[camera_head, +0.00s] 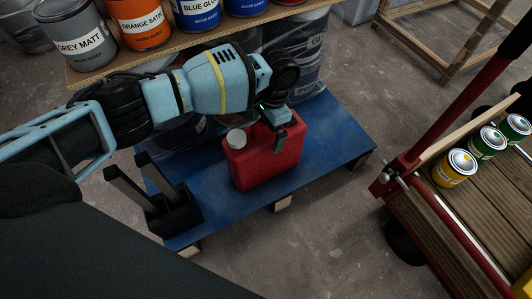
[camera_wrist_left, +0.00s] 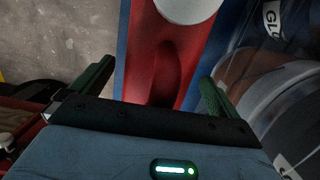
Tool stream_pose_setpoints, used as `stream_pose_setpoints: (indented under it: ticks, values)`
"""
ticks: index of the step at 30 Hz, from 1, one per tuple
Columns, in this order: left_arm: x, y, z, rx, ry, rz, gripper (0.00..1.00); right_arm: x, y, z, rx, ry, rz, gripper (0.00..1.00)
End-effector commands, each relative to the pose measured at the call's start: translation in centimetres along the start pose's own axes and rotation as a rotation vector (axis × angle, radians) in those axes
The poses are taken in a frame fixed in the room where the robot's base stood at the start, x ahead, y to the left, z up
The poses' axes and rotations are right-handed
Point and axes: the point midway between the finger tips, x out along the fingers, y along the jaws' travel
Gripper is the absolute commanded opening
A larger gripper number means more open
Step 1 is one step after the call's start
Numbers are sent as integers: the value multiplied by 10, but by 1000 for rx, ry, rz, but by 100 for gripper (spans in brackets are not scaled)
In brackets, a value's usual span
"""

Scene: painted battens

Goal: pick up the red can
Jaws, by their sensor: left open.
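The red can (camera_head: 262,160) is a jerrycan with a pale round cap (camera_head: 236,138), standing upright on a blue pallet (camera_head: 330,135). My left gripper (camera_head: 274,124) is open at the top of the can, on the side away from the cap. One green finger overlaps the can's upper part in the head view. In the left wrist view, the red can (camera_wrist_left: 165,45) shows between the two spread fingers of the gripper (camera_wrist_left: 152,85), with the pale cap (camera_wrist_left: 187,8) at the top edge. Whether the fingers touch it cannot be told. My right gripper is out of view.
A black holder (camera_head: 174,214) with two upright battens stands at the pallet's left. Large wrapped buckets (camera_head: 300,60) are behind the can, under a shelf of paint tins (camera_head: 140,28). A wooden cart (camera_head: 455,205) with small tins is at right. The floor between is clear.

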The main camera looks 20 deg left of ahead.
Motion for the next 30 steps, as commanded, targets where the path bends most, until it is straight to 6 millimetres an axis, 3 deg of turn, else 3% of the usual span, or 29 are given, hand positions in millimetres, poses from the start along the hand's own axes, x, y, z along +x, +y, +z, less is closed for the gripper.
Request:
stream_pose_setpoints:
  ticks: [8,27,30]
  values:
    - [2,0,0,0,2,-1,97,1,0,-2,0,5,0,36]
    - [2,0,0,0,2,-1,14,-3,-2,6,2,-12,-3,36]
    - [0,0,-1,0,5,-1,9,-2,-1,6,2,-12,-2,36]
